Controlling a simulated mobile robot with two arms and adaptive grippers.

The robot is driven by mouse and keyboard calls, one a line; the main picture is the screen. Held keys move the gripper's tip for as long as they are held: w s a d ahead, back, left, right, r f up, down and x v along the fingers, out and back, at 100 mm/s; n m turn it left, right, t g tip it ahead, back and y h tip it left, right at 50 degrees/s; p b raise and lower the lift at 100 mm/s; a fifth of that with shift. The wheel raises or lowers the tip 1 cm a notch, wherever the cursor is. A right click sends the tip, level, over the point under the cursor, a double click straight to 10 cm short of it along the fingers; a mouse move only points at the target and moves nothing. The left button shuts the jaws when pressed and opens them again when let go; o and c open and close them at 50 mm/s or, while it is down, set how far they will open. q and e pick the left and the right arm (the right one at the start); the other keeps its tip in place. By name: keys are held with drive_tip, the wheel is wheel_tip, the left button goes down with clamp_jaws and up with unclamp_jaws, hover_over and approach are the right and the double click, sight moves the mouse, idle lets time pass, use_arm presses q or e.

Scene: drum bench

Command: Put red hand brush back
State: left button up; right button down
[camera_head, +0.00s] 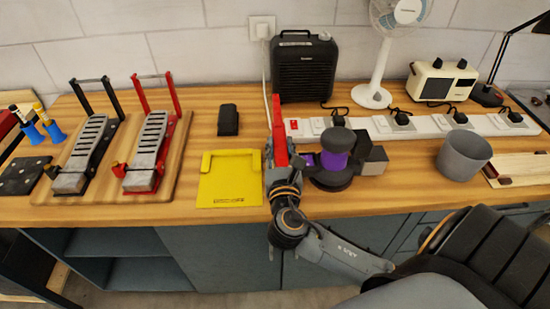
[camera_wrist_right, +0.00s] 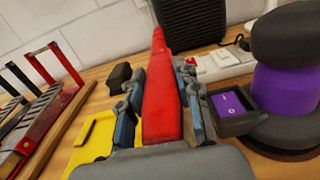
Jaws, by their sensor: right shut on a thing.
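The red hand brush (camera_head: 278,134) is held by my right gripper (camera_head: 278,160), just right of the yellow holder. In the right wrist view the brush (camera_wrist_right: 161,105) stands between the two fingers (camera_wrist_right: 160,120), its narrow end pointing away toward the wall. Its lower part is hidden by the gripper. The yellow holder (camera_head: 230,181) is a flat tray with a raised rim, empty, at the bench's front; it also shows in the wrist view (camera_wrist_right: 92,144). My left gripper does not show in either view.
A purple and black spool-like device (camera_head: 334,160) stands close right of my right gripper. A small black block (camera_head: 228,119) lies behind the yellow holder. Two drum pedals (camera_head: 150,145) on a board stand left. A power strip (camera_head: 400,127) and a black heater (camera_head: 305,68) are behind.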

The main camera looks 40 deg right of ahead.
drive_tip(key=shift+w+f, duration=0.9)
drive_tip(key=shift+f, duration=0.1)
drive_tip(key=shift+w+f, duration=0.2)
drive_tip(key=shift+f, duration=0.05)
wheel_tip(320, 180, down, 4)
drive_tip(key=shift+w+r, duration=0.15)
drive_tip(key=shift+r, duration=0.1)
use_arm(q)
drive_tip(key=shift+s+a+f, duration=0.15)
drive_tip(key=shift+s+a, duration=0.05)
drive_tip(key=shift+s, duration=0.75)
use_arm(e)
drive_tip(key=shift+f, duration=0.75)
drive_tip(key=c, duration=0.9)
unclamp_jaws()
drive_tip(key=shift+f+b, duration=0.1)
drive_tip(key=shift+b, duration=0.2)
drive_tip(key=shift+c, duration=0.2)
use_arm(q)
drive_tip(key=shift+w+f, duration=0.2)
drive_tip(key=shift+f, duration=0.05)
